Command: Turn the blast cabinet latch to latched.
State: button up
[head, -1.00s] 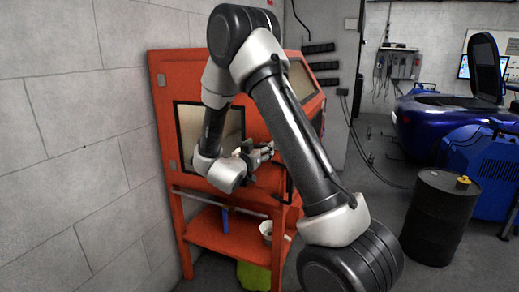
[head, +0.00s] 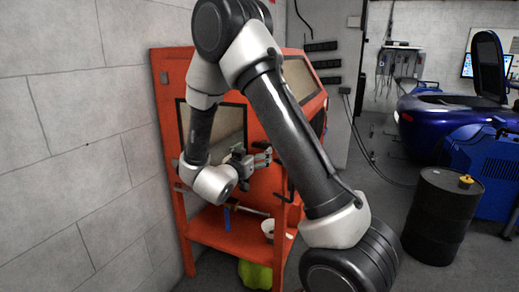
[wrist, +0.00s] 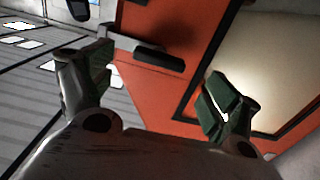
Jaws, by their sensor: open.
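The orange blast cabinet (head: 165,100) stands against the left wall, with a dark-framed window in its front. My gripper (head: 262,158) is in front of the cabinet, below the window's right side. In the wrist view my gripper (wrist: 160,82) is open, its two green-padded fingers wide apart with nothing between them. A dark bar-like handle, which looks like the latch (wrist: 158,59), lies across the orange panel beyond the fingertips, nearer the left finger. The gap between them is hard to judge. In the head view my arm hides part of the cabinet front, and I cannot make out the latch clearly.
A shelf under the cabinet holds a white bucket (head: 268,227). A yellow-green object (head: 256,275) is below it. A black drum (head: 440,215) and a blue car (head: 440,115) are at the right. Grey floor lies between the cabinet and drum.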

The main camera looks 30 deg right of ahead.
jog(key=v, duration=0.5)
dwell(0.3)
jog(key=w+a+f+n+y, duration=0.3)
jog(key=a+f+y, duration=0.3)
jog(key=f, duration=0.4)
jog(key=s+a+f+n+g+y, duration=0.3)
jog(key=a+n+g+y, duration=0.1)
jog(key=a+y, duration=0.5)
jog(key=s+d+r+n+g+y, duration=0.1)
jog(key=s+d+r+n+g, duration=0.15)
jog(key=s+r, duration=0.45)
jog(key=s+d+r+n+g+y, duration=0.1)
jog(key=s+d+r+n+g, duration=0.2)
jog(key=s, duration=0.7)
jog(key=s+d+r+m+t+h, duration=0.2)
jog(key=s+d+r, duration=0.8)
jog(key=d+r, duration=0.1)
jog(key=shift+r+t+h, duration=0.35)
jog(key=shift+r+h, duration=0.05)
jog(key=shift+r, duration=0.2)
